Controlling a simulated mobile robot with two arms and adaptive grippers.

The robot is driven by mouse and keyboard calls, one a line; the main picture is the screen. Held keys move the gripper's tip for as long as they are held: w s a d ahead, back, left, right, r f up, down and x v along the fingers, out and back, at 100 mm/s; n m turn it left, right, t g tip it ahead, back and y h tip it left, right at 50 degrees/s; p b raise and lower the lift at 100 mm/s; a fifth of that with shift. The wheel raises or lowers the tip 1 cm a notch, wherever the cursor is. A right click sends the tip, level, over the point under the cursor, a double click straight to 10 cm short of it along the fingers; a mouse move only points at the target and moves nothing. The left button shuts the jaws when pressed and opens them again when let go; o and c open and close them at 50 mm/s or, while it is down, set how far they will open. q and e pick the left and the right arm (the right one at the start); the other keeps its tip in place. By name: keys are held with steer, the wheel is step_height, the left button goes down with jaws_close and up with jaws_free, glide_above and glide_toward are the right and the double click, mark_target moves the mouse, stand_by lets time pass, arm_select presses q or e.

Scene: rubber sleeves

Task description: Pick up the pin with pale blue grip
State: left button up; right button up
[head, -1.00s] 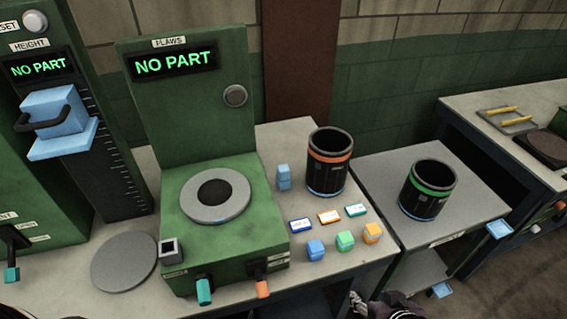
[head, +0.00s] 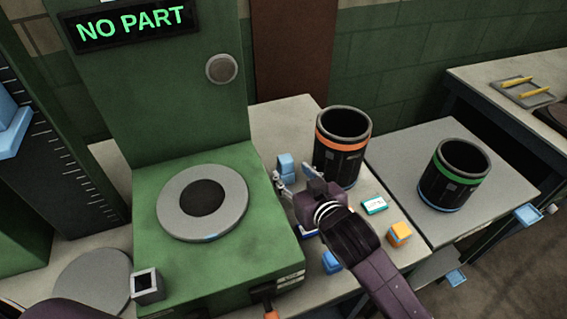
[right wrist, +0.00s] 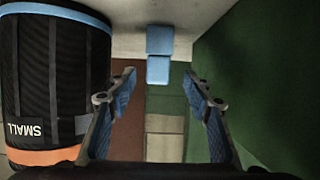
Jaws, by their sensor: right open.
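The pin with the pale blue grip (head: 286,164) stands on the table between the green machine and the black bin with the orange band. Only its blue, block-like parts show. In the right wrist view the pin (right wrist: 159,55) is ahead, near the top middle, between the lines of the two fingers and beyond their tips. My right gripper (head: 299,184) is open and empty, just in front of the pin in the head view. No touch with the pin is visible. My left gripper is not in view.
The orange-banded bin (head: 341,165) stands close beside the right gripper; the wrist view shows it marked SMALL. The green machine (head: 215,265) is on the left. An orange cube (head: 399,235), a blue cube (head: 331,262) and a teal-edged tag (head: 374,205) lie near my right arm. A green-banded bin (head: 455,180) stands farther right.

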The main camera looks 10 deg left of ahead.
mark_target(288, 166)
steer(key=shift+w+a+f, duration=0.15)
steer(key=shift+w+a, duration=0.15)
steer(key=shift+w, duration=0.1)
steer(key=shift+w+a, duration=0.2)
steer(key=shift+w, duration=0.15)
steer(key=p+x, duration=0.1)
steer(key=x, duration=0.2)
steer(key=shift+w+a, duration=0.15)
steer(key=shift+w, duration=0.25)
steer(key=shift+w+a+f, duration=0.2)
steer(key=shift+w+f, duration=0.05)
steer(key=shift+w, duration=0.05)
steer(key=shift+c, duration=1.7)
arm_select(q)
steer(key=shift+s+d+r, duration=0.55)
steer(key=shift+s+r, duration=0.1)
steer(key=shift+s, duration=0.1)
arm_select(e)
jaws_close()
steer(key=shift+r, duration=0.1)
